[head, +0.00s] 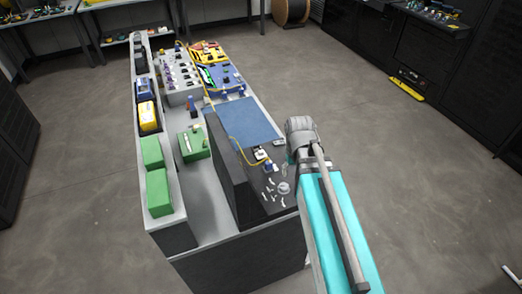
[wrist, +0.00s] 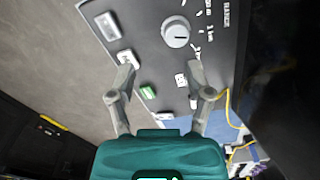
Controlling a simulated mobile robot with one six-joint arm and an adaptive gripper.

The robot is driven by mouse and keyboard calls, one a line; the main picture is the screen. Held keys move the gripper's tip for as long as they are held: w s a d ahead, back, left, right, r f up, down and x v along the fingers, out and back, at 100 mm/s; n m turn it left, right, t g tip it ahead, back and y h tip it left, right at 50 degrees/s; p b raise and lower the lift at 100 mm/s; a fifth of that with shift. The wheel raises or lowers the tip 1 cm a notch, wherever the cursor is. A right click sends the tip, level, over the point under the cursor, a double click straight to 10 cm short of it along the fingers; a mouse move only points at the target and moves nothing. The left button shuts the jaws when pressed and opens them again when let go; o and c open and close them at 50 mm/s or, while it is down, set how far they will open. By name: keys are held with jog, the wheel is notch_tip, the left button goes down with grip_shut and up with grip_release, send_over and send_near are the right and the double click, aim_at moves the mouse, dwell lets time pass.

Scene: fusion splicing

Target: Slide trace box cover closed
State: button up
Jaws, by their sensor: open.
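My gripper (wrist: 160,66) is open and empty in the wrist view, its two grey fingers spread above the dark panel (wrist: 150,38). A small green piece (wrist: 148,91) lies between the fingers. A small white-topped box (wrist: 126,57) sits by the left fingertip, and a longer grey-white box (wrist: 108,25) lies beyond it near the panel's edge. I cannot tell which of these is the trace box, or how its cover stands. In the head view my grey wrist (head: 301,130) hangs at the bench's right edge; the fingers are not clear there.
A round white knob-like part (wrist: 177,32) and several small white pieces lie on the dark panel. A yellow cable (head: 233,137) runs over the blue mat (head: 250,118). A tall black upright (head: 228,165) stands left of the panel. Open floor (head: 400,140) lies to the right.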

aim_at(261, 151)
jog(key=w+a+r+n+p, duration=0.1)
jog(key=w+a, duration=0.3)
jog(key=w, duration=0.5)
jog(key=w+a+r+n+p, duration=0.2)
jog(key=w+a+r+p, duration=0.1)
jog(key=w, duration=0.6)
jog(key=shift+w+a+r+p, duration=0.25)
jog(key=shift+a+r, duration=0.3)
jog(key=shift+a, duration=0.7)
jog(key=shift+f, duration=0.15)
notch_tip(261, 151, down, 14)
jog(key=b, duration=1.3)
jog(key=shift+r+b, duration=0.25)
jog(key=shift+b, duration=0.15)
grip_shut()
